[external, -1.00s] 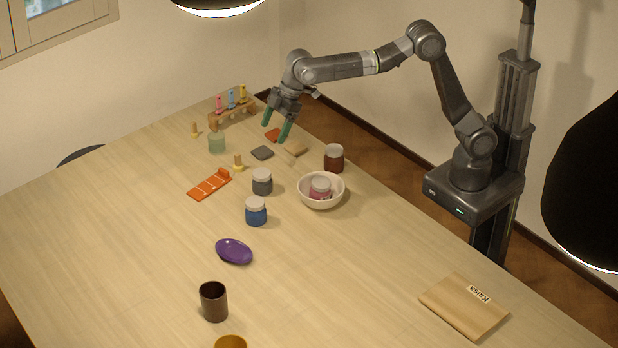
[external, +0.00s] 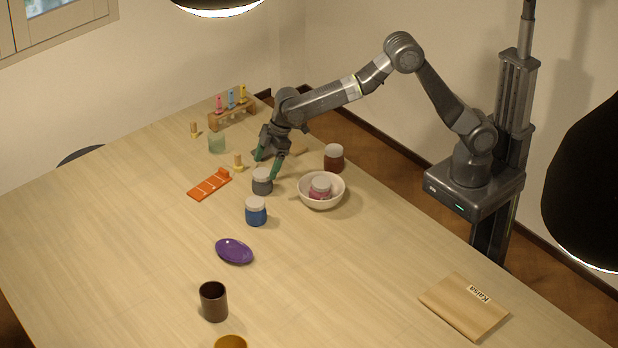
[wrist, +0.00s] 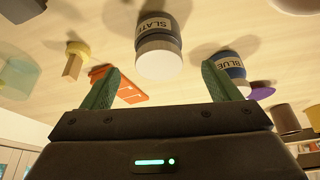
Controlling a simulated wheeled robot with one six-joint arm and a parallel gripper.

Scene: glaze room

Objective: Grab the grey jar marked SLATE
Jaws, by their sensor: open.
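The grey jar marked SLATE (external: 262,184) stands on the table with a pale lid. In the wrist view the SLATE jar (wrist: 158,50) shows its label and lid, ahead of the gap between my fingers. My gripper (external: 268,168) is open, with its green fingertips close to the jar's far side in the external view. In the wrist view my gripper (wrist: 163,85) has nothing between its fingers. Whether a fingertip touches the jar I cannot tell.
A blue jar (external: 256,213) marked BLUE stands close by. A white bowl (external: 334,203) holding a pink jar (external: 320,187) is to the right. An orange tray-like piece (external: 208,185) and a wooden-handled stamp (external: 238,163) lie left.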

